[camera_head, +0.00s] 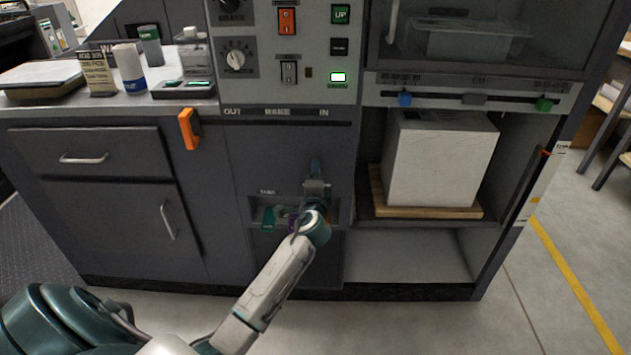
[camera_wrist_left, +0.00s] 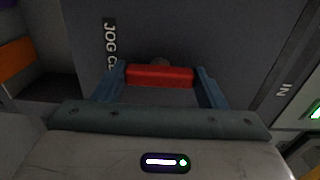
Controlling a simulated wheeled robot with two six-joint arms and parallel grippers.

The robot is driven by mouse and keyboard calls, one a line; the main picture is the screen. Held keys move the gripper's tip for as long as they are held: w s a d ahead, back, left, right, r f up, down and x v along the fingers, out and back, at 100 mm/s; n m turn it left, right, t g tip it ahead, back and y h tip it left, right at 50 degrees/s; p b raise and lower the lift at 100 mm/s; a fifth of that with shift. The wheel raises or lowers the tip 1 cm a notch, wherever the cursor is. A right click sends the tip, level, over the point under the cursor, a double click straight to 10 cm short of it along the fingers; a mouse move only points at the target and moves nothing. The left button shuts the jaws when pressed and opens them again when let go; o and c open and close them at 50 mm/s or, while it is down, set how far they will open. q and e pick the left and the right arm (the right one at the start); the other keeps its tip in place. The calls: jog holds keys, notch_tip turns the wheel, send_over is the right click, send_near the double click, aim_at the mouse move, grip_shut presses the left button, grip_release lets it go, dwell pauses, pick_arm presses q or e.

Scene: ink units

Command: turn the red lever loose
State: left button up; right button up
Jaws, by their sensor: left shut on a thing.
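The red lever (camera_wrist_left: 160,76) is a short red bar on the dark panel, lying level in the left wrist view. My left gripper (camera_wrist_left: 160,86) has one blue finger at each end of the bar and is shut on it. In the head view my left gripper (camera_head: 316,172) is at the lower middle of the dark cabinet front, below the control panel. The lever is hidden there behind the gripper and wrist. My right gripper is in neither view.
An orange handle (camera_head: 189,129) sticks out from the cabinet to the left. Below the gripper is a recess with a green tag (camera_head: 268,219). To the right, a white block (camera_head: 440,160) stands on a wooden board (camera_head: 425,211) in an open bay.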

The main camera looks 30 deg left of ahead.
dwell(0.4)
pick_arm(q)
jog(key=o, duration=1)
jog(key=v, duration=1.1)
jog(key=shift+a, duration=0.1)
jog(key=shift+f, duration=0.1)
